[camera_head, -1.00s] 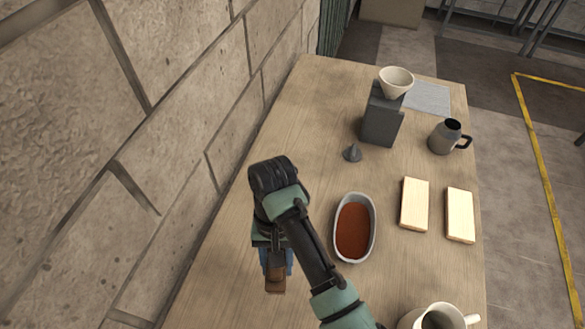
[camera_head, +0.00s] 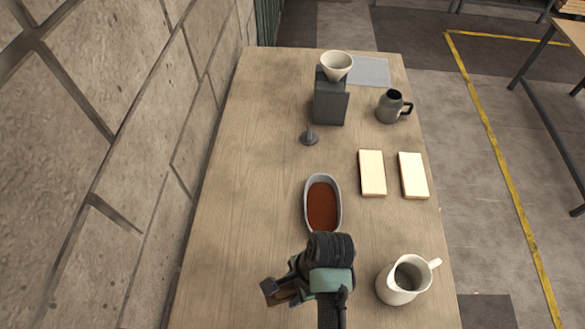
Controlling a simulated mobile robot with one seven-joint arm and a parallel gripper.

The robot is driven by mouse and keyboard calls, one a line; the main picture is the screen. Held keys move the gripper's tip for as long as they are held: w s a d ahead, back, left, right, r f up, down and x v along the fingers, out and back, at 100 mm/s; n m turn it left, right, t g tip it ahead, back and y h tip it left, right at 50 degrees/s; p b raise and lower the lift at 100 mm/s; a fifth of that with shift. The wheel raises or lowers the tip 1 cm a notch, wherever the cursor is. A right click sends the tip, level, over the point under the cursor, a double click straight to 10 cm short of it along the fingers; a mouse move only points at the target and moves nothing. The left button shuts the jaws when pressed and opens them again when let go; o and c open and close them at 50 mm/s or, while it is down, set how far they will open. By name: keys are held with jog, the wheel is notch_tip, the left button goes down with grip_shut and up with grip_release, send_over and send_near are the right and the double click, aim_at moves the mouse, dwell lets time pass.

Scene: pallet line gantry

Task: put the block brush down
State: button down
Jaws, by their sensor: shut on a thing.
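My gripper (camera_head: 294,284) is at the lower middle of the head view, above the near part of the wooden table (camera_head: 240,200). It is shut on the block brush (camera_head: 283,291), a brown block that sticks out to the left of the jaws. My wrist hides most of the jaws and part of the brush. I cannot tell whether the brush touches the table. An oval grey dish (camera_head: 322,204) with a red-brown filling lies just beyond my gripper.
A white pitcher (camera_head: 404,280) stands right of my gripper. Two pale blocks (camera_head: 372,172) (camera_head: 413,175), a grey mug (camera_head: 392,107), a small grey cone (camera_head: 309,137) and a dark stand (camera_head: 331,100) with a white cup (camera_head: 337,65) are farther off. The table's left side is clear, beside a stone wall (camera_head: 110,150).

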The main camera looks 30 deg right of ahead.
jog(key=shift+f, duration=3.75)
jog(key=shift+f, duration=0.6)
jog(key=shift+c, duration=2.1)
grip_release()
jog(key=v, duration=1.3)
jog(key=shift+a+r, duration=0.15)
jog(key=shift+w, duration=0.15)
